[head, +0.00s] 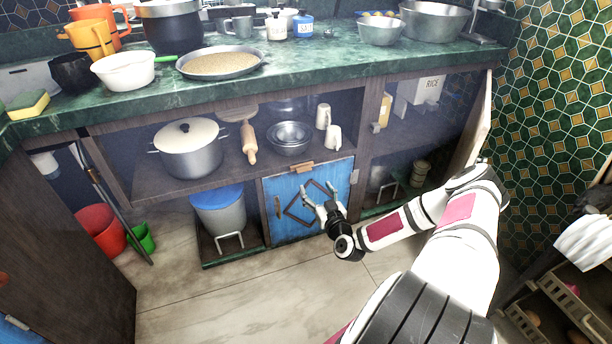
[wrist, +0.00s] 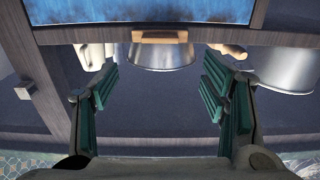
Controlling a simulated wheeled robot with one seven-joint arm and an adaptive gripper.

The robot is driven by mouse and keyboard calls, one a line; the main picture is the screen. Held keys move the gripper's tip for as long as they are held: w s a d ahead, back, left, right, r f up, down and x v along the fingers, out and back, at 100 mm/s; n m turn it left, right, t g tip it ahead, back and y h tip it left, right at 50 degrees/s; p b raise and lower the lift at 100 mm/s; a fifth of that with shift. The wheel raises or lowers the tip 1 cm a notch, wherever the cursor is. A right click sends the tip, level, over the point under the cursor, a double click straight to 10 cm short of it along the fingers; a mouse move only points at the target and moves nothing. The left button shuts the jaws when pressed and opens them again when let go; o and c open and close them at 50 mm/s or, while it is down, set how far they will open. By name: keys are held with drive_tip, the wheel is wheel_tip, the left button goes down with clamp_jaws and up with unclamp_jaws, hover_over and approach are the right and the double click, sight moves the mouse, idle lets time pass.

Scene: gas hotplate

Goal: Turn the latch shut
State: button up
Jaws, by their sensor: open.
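The latch (head: 302,168) is a small light-wood bar on the shelf rail, above the blue cabinet door (head: 285,222). It looks level, lying along the rail. In the wrist view the latch (wrist: 160,37) is at the top centre, beside the edge of the blue door (wrist: 140,11). My gripper (head: 318,187) is in front of the upper part of the door, a little below and right of the latch in the head view. In the wrist view my gripper (wrist: 160,88) is open, with nothing between its fingers, and the latch is beyond them. The door looks closed.
Above the door, an open shelf holds a lidded pot (head: 190,152), a rolling pin (head: 249,143), metal bowls (head: 289,140) and two pale mugs. A blue-lidded bin (head: 219,212) stands left of the door. An open cabinet door (head: 480,122) is at right. The floor in front is clear.

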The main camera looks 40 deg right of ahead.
sight(305, 170)
drive_tip(key=b+x, duration=0.2)
drive_tip(key=x, duration=0.8)
drive_tip(key=shift+f, duration=0.1)
drive_tip(key=c, duration=1.1)
